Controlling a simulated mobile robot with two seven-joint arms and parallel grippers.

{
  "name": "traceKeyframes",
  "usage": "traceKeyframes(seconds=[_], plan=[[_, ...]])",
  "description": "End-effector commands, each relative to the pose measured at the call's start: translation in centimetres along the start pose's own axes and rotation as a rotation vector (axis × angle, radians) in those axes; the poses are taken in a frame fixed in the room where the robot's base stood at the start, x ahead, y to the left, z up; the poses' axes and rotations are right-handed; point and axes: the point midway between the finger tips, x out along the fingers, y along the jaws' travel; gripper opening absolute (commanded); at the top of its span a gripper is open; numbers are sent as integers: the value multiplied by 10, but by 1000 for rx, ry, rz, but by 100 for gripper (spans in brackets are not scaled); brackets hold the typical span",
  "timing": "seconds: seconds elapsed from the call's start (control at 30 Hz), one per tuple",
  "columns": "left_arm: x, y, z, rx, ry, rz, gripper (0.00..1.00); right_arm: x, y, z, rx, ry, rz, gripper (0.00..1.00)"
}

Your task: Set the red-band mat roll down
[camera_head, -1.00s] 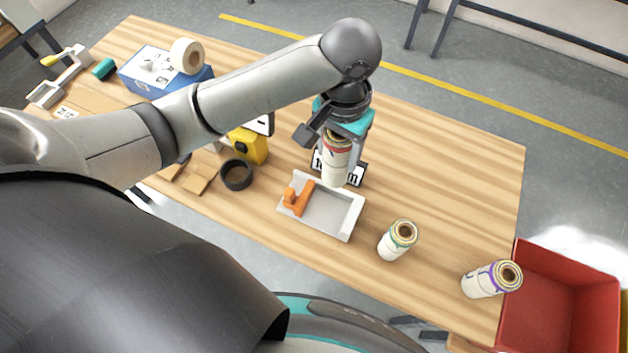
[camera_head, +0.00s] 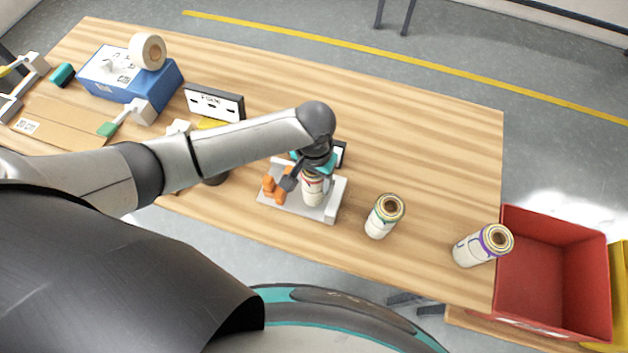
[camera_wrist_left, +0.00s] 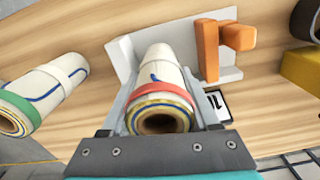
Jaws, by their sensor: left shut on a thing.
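The red-band mat roll (camera_head: 313,192) is cream with a red band near its upper end. It stands roughly upright over the white tray (camera_head: 327,216); I cannot tell whether its lower end touches the tray floor. My left gripper (camera_head: 312,174) is shut on the roll near its top. In the left wrist view the roll (camera_wrist_left: 163,72) sits between the two fingers (camera_wrist_left: 164,100), with its hollow end towards the camera. An orange piece (camera_head: 275,188) is on the tray, left of the roll. My right gripper is not in view.
A red bin (camera_head: 555,275) is beyond that edge. A small black-and-white sign (camera_head: 219,103) stands behind my arm. The table's back right is clear.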

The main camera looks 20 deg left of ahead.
Motion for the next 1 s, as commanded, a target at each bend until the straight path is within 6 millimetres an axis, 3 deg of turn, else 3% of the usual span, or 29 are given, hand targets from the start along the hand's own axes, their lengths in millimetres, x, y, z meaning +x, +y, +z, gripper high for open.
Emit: traceKeyframes(seconds=[0.47, 0.5, 0.73, 1.0], plan=[[11, 0, 0, -1, 1, 1, 0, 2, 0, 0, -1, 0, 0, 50], [11, 0, 0, -1, 1, 1, 65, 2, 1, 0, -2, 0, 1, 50], [11, 0, 0, 0, 1, 0, 91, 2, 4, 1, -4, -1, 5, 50], [10, 0, 0, 0, 2, 0, 91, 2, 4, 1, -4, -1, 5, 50]])
